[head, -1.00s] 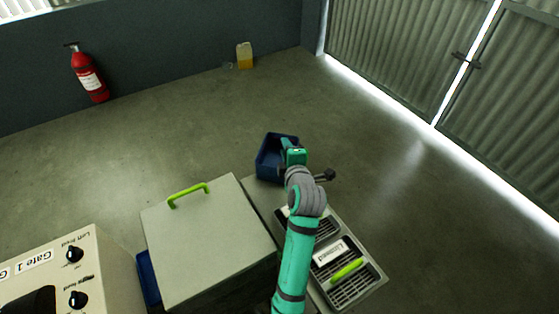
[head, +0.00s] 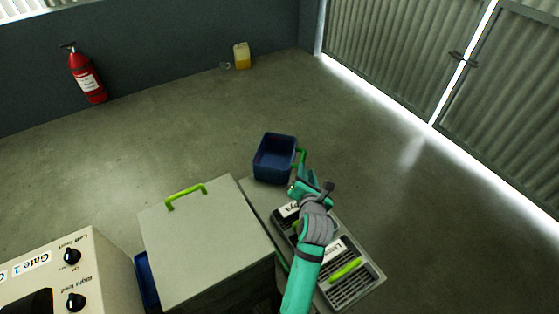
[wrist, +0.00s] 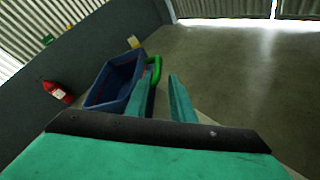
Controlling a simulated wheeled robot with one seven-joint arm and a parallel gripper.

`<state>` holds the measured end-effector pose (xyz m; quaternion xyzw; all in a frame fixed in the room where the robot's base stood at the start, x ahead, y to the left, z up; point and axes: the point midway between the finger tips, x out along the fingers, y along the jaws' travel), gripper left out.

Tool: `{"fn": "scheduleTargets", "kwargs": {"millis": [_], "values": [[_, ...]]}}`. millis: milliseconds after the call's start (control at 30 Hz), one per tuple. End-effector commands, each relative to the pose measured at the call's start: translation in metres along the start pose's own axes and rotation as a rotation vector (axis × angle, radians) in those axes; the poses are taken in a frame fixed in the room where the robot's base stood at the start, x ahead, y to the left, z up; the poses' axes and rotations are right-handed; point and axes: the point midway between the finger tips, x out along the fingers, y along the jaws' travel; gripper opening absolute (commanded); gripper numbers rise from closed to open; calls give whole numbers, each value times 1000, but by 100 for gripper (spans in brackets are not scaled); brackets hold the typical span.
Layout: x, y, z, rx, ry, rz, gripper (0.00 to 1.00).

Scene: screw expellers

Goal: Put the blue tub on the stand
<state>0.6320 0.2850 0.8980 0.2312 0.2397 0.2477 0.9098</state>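The blue tub (head: 270,170) is upright and looks empty, at the far end of a grey surface (head: 252,190), possibly the stand. Its underside is hidden, so I cannot tell exactly how it rests. Its green handle (head: 302,157) is on the right side. My gripper (head: 297,184) is just in front of the handle. In the wrist view the tub (wrist: 112,84) is left of my gripper (wrist: 162,92). The fingers are apart with nothing between them. The handle (wrist: 154,70) is just beyond the left finger, and I cannot tell whether they touch.
Dark-grilled units with green handles (head: 345,270) lie under my arm. A grey box lid with a green handle (head: 205,240) is to the left, beside a beige control box (head: 75,270). A fire extinguisher (head: 87,76) and yellow canister (head: 242,56) are by the wall. Open floor lies beyond.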

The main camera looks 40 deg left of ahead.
Motion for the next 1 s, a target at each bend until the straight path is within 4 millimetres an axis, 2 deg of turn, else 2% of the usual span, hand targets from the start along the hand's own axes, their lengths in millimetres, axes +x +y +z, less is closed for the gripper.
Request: {"fn": "scheduleTargets", "kwargs": {"millis": [100, 267, 600, 933, 1000], "values": [[13, 2, 0, 0, 1, 2, 22], [22, 2, 0, 0, 1, 1, 22], [63, 0, 1, 4, -2, -4, 22], [69, 0, 1, 3, -2, -4, 22], [69, 0, 1, 3, -2, -4, 5]]}}
